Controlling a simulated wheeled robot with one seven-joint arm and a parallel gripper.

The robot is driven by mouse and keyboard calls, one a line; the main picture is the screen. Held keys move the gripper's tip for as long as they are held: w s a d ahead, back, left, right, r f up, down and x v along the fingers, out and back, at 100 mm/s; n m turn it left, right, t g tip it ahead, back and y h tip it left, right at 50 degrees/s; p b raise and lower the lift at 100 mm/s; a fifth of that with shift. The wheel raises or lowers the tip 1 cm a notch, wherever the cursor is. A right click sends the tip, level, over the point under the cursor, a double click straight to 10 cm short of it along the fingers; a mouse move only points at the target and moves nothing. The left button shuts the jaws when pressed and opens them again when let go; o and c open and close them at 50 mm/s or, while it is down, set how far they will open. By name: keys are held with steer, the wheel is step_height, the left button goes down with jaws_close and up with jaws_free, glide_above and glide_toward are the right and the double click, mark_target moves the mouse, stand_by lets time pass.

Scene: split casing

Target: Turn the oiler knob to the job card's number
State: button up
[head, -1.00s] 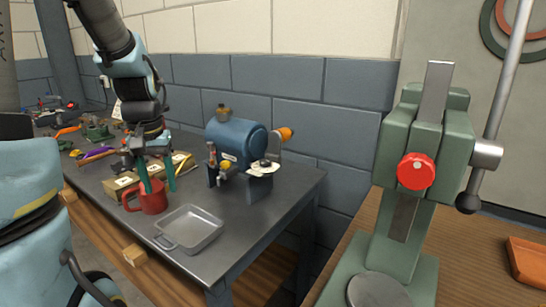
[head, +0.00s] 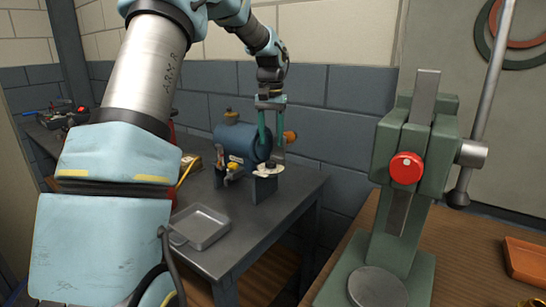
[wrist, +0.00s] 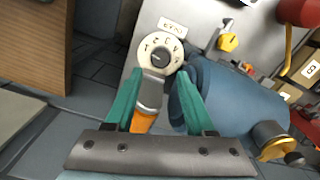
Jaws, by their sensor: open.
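The blue casing (head: 232,140) stands on the metal bench; it also shows in the wrist view (wrist: 225,105). A pale round dial (head: 268,171) with marks around a dark centre knob shows at its end, and in the wrist view (wrist: 147,58). I cannot read the marks surely. A brass fitting (head: 231,116) tops the casing. Which part is the oiler knob is not clear. My gripper (head: 271,128) is open above the dial end, fingers pointing down. In the wrist view my gripper (wrist: 158,84) has its fingers apart, with the dial beyond the tips. No job card is surely readable.
An orange-tipped part (head: 290,136) sticks out behind the casing, near my fingers. A yellow knob (head: 233,167) sits at its front. A grey tray (head: 203,225) lies on the bench. A green press (head: 400,200) with a red knob stands right. My arm covers the left.

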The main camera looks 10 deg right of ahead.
mark_target(270, 162)
step_height(270, 162, down, 7)
steer(key=shift+a+p, duration=0.1)
steer(key=shift+p, duration=0.65)
steer(key=shift+c, duration=0.3)
jaws_close()
